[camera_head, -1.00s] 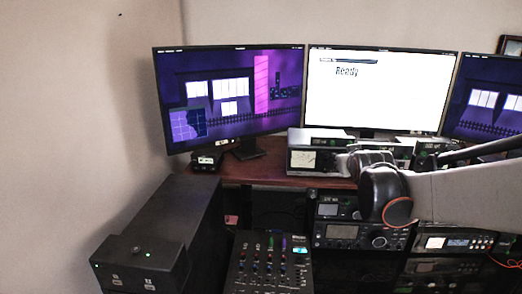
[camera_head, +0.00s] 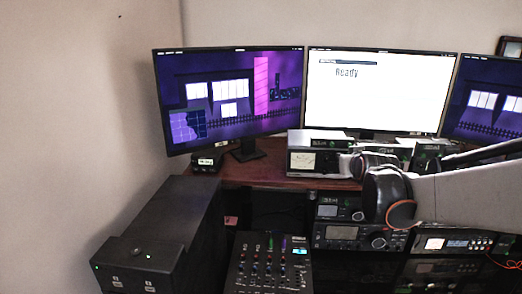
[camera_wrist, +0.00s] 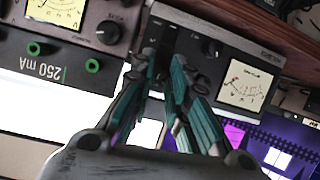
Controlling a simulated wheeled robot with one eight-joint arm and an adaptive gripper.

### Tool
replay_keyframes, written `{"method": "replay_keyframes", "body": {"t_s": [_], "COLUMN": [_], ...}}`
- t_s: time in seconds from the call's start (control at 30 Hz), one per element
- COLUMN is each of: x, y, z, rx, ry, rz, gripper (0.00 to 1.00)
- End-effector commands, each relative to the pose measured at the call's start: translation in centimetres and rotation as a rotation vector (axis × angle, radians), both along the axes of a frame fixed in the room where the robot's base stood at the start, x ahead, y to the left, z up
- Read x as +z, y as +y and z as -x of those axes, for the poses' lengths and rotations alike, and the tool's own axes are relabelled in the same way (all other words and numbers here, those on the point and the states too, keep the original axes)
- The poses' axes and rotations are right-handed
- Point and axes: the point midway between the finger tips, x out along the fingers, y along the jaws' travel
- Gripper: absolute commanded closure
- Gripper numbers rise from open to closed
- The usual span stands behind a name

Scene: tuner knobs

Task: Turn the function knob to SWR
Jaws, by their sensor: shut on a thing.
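The tuner (camera_head: 303,160) is a grey box with a lit meter, on the desk below the white monitor. In the wrist view its front panel (camera_wrist: 262,58) is tilted, with the cream meter (camera_wrist: 246,84) on the right and a dark knob (camera_wrist: 212,47) beside the fingers. My gripper (camera_wrist: 168,50) reaches the panel left of that knob, its teal-sided fingers closed on a knob there. The fingertips mostly hide this knob, and I cannot read its pointer or labels. In the head view my gripper (camera_head: 350,165) is at the tuner's right side, partly hidden by my arm.
Another metered unit (camera_wrist: 92,28) with green sockets sits close to the left of my fingers in the wrist view. Radios (camera_head: 342,232) and a mixer (camera_head: 270,262) are below; a black cabinet (camera_head: 165,220) is at left.

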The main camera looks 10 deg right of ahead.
Motion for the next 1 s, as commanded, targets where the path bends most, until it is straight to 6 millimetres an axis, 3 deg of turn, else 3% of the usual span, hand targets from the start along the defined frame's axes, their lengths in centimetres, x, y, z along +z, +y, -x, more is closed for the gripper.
{"method": "replay_keyframes", "body": {"t_s": [0.6, 1.0], "x": [-0.06, -0.15], "y": [-0.67, -0.71], "z": [0.1, 0.14], "rx": [-0.003, -0.001], "ry": [-0.13, -0.167], "rz": [-0.443, -0.577], "gripper": [1.0, 1.0]}}
